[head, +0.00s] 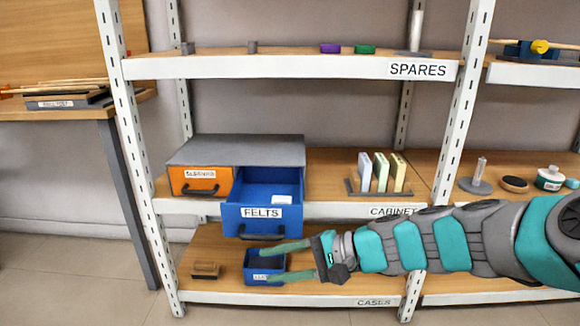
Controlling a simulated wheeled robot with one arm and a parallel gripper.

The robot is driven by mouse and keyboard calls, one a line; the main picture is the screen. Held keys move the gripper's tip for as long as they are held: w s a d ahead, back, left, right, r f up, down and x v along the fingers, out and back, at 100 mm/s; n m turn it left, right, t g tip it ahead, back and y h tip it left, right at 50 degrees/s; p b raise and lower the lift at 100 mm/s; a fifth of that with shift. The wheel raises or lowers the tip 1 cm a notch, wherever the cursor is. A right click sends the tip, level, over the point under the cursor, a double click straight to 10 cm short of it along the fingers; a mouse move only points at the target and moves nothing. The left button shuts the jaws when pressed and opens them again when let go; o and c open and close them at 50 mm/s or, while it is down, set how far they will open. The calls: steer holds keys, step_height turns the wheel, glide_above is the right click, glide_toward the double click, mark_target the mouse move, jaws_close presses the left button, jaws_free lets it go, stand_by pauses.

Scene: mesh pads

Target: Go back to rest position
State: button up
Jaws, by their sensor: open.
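My gripper (284,262) reaches in from the right with its two green fingers open and apart. Its fingers point left in front of the lower shelf. A small blue box (250,274) with a label sits on that lower shelf, just behind the fingertips and partly covered by them. The blue drawer labelled FELTS (232,222) stands pulled out of the grey-topped cabinet (240,150) above the gripper. A small white item (282,200) lies inside the drawer. The orange drawer (198,187) beside it is shut.
A brown brush-like block (205,270) lies left of the blue box. Upright pads (381,173) stand in a rack on the middle shelf. The top shelf (290,66) is labelled SPARES. White posts (130,140) frame the shelving. A wooden desk (60,108) stands at left, with open floor below.

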steer(key=s+f+n+g+h+p, duration=0.1)
steer(key=s+n+g+h+p, duration=0.2)
steer(key=s, duration=0.6)
steer(key=s+d+n+g+h+p, duration=0.1)
steer(key=s+d+n+h+p, duration=0.2)
steer(key=s+d+h, duration=0.7)
steer(key=s+d+n, duration=0.1)
steer(key=s+d, duration=0.4)
steer(key=d, duration=0.2)
steer(key=shift+s+f+g, duration=0.25)
steer(key=shift+f+g, duration=0.05)
steer(key=shift+f, duration=0.1)
steer(key=shift+c, duration=0.4)
